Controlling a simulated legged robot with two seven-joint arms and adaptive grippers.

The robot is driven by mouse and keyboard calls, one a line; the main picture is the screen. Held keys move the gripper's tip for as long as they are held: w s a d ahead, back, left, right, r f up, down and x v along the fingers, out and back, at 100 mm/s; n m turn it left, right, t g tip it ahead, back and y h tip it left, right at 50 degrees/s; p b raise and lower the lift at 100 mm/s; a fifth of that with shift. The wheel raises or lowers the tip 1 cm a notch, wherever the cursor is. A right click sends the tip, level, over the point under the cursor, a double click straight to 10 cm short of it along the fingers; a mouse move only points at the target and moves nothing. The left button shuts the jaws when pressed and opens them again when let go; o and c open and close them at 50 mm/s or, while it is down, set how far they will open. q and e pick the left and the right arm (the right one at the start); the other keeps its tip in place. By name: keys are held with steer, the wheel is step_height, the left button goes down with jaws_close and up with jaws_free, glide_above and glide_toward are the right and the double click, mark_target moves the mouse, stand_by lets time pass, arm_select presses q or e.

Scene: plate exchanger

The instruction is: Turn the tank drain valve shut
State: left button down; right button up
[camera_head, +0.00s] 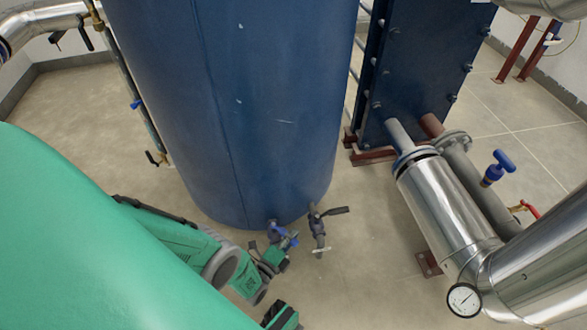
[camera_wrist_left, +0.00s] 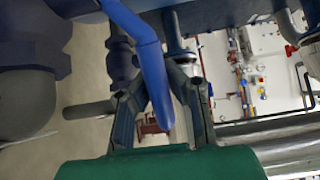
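The large blue tank (camera_head: 265,110) stands at the centre of the head view. A small drain valve with a blue lever (camera_head: 278,230) sits low at its front. In the left wrist view the blue lever (camera_wrist_left: 150,62) runs down from the top between my fingers. My left gripper (camera_head: 286,243) is at this valve. In the left wrist view my left gripper (camera_wrist_left: 160,82) has its dark fingertips close on both sides of the lever and looks shut on it. The exact contact is partly hidden. My right gripper does not show clearly.
A pipe valve with a black lever (camera_head: 337,210) stands just right of the drain valve. The dark blue plate exchanger (camera_head: 420,70), silver pipes (camera_head: 445,205) and a gauge (camera_head: 464,300) are at the right. Bare floor (camera_head: 360,280) lies in front.

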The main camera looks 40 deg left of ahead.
arm_select(q)
steer(key=shift+s+a+f, duration=0.3)
steer(key=shift+s+f, duration=0.05)
steer(key=shift+d, duration=0.2)
steer(key=c, duration=1.5)
jaws_free()
steer(key=shift+r, duration=0.1)
steer(key=shift+w, duration=0.15)
steer(key=s, duration=1.2)
